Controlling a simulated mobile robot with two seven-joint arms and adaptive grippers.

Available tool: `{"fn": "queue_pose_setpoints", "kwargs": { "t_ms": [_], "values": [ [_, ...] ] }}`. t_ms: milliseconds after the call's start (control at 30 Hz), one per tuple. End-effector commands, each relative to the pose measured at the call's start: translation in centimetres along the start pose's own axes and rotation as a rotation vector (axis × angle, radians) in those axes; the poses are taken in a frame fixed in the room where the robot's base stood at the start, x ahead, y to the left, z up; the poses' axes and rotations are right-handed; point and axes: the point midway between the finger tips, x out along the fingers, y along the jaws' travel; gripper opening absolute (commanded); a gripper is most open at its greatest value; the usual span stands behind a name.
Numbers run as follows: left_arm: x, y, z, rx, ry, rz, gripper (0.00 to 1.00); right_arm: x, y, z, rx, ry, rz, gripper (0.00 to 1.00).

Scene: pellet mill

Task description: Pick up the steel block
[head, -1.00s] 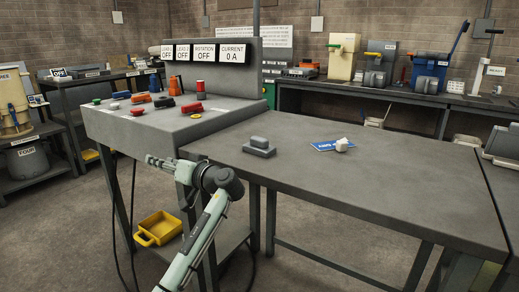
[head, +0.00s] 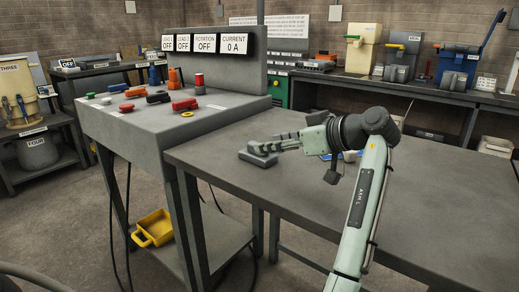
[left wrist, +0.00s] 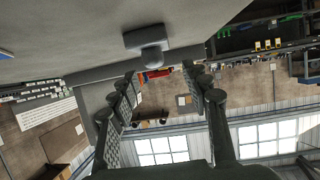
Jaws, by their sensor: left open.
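The steel block (head: 259,147) is a small grey block resting on a flat dark grey base (head: 257,159) on the grey table. In the left wrist view the block (left wrist: 153,58) and its base (left wrist: 146,38) show upside down, beyond the fingertips. My left gripper (head: 279,143) is open and empty, just right of the block in the head view and pointing at it. In the left wrist view its two fingers (left wrist: 161,78) are spread, with the block ahead between their lines. Part of the block is hidden by a finger in the head view. My right gripper is not in view.
The table (head: 225,190) is clear in front of the block. A blue card and a pale object (head: 349,155) are partly hidden behind my left wrist. A control console (head: 150,125) with red and black clamps adjoins the table on the left. A yellow tray (head: 155,228) sits low.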

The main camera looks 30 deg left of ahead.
Motion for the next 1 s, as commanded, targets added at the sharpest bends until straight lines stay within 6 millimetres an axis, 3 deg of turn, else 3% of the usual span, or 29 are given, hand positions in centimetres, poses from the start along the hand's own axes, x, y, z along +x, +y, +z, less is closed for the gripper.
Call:
{"fn": "queue_pose_setpoints", "kwargs": {
  "t_ms": [133, 367, 700, 967, 1000],
  "values": [
    [0.5, 0.0, 0.1, 0.001, -0.004, 0.001, 0.47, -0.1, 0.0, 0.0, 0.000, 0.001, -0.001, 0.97],
    [3.0, 0.0, -0.2, 0.001, -0.002, 0.001, 0.47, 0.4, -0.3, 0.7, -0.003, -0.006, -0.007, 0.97],
    [7.5, 0.1, -0.9, 0.003, -0.002, 0.002, 0.47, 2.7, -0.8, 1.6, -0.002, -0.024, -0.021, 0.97],
    [7.7, 0.1, -0.8, 0.002, -0.002, 0.003, 0.47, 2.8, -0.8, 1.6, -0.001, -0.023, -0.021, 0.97],
    [7.7, 0.1, -0.8, 0.002, -0.002, 0.003, 0.44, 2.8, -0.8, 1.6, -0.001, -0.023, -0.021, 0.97]
  ]
}}
